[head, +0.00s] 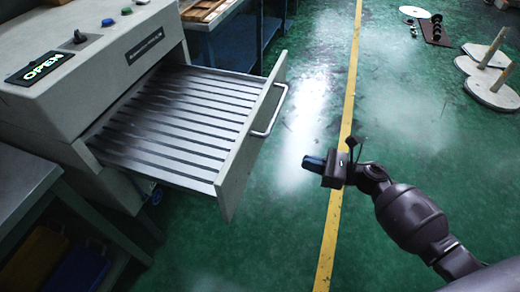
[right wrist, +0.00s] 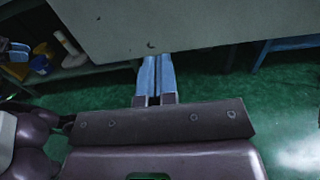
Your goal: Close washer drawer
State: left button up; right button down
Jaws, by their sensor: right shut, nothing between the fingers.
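The washer (head: 80,60) is a grey-white machine at the left of the head view, with a lit green OPEN sign (head: 42,66). Its drawer (head: 249,141) is pulled out, showing a slatted floor. A bar handle (head: 271,113) is on the drawer's front. My right gripper (head: 306,162) is to the right of the drawer front, apart from it. In the right wrist view its blue fingers (right wrist: 157,75) are shut together with nothing between them, and a pale panel (right wrist: 200,20), likely the drawer front, is ahead of them.
A bench with yellow and blue bins (head: 80,268) stands at the lower left. A blue table (head: 228,42) is behind the washer. Round discs with posts (head: 490,80) stand at the far right. Green floor with a yellow line (head: 340,130) is clear around my right arm.

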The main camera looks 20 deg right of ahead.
aim_at(252, 149)
jog(key=x, duration=1.2)
jog(key=shift+w+a, duration=0.2)
jog(key=shift+a, duration=0.05)
jog(key=shift+w+a, duration=0.3)
jog(key=shift+a, duration=0.15)
pick_arm(q)
jog(key=shift+f, duration=0.15)
pick_arm(e)
jog(key=shift+w+a, duration=0.1)
pick_arm(q)
jog(key=shift+s+f, duration=0.15)
jog(key=shift+s, duration=0.2)
